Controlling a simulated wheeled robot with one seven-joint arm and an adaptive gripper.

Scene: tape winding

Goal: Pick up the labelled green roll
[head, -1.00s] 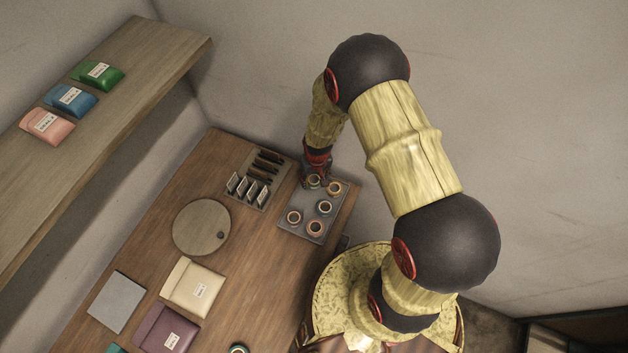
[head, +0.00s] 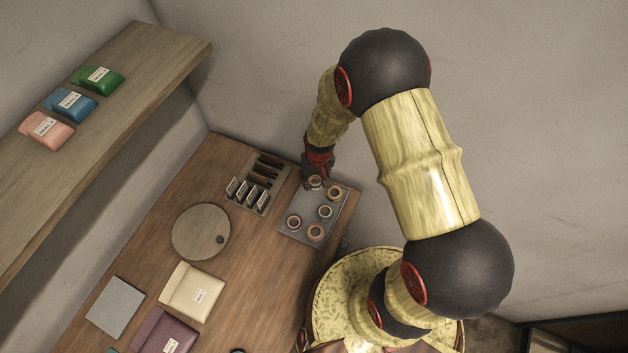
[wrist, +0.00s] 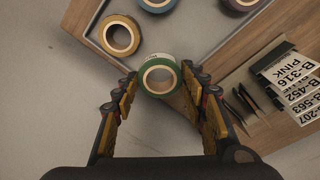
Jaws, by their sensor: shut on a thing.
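The green roll (wrist: 146,86) with a white label on its side is between my fingertips in the wrist view. My gripper (wrist: 160,80) is shut on it, one finger pressed on each side. It overlaps the tray edge there and looks raised off the tray. In the head view my gripper (head: 317,178) is at the back corner of the grey tray (head: 296,234), and the roll (head: 315,183) shows just below the fingers.
Several other rolls stay in the tray, one yellow-orange (wrist: 108,37). A holder with label cards (head: 234,189) and dark tools stands left of the tray. A round board (head: 196,228) and a cream packet (head: 188,287) lie on the table. A wall is close behind.

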